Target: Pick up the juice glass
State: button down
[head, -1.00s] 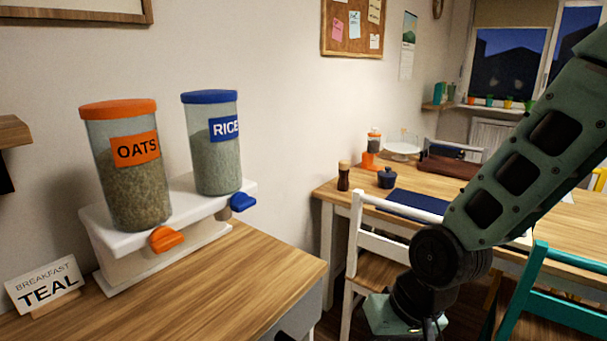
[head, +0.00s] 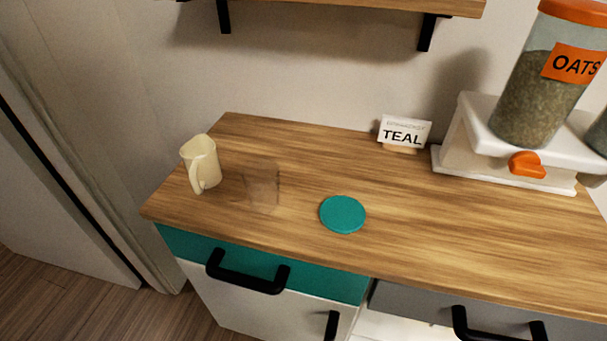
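A faint, clear glass (head: 262,188) stands on the wooden counter, between the cream jug and the teal coaster. It is almost see-through, so its rim and edges are hard to make out. It looks upright and empty. The teal round coaster (head: 342,214) lies flat to its right, apart from it, with nothing on it. My gripper is not in view now.
A cream jug (head: 203,164) stands left of the glass near the counter's left end. A TEAL sign (head: 403,133) and an oats dispenser (head: 543,90) stand at the back right. A shelf (head: 350,6) hangs above. Drawer handles (head: 247,275) stick out in front.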

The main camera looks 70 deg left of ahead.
aim_at(261, 177)
jog(key=u, duration=2.3)
jog(key=j+u, duration=0.25)
jog(key=j, duration=0.3)
jog(key=i+j+u, duration=0.25)
jog(key=j, duration=0.25)
jog(key=k+j, duration=0.05)
jog(key=k, duration=0.05)
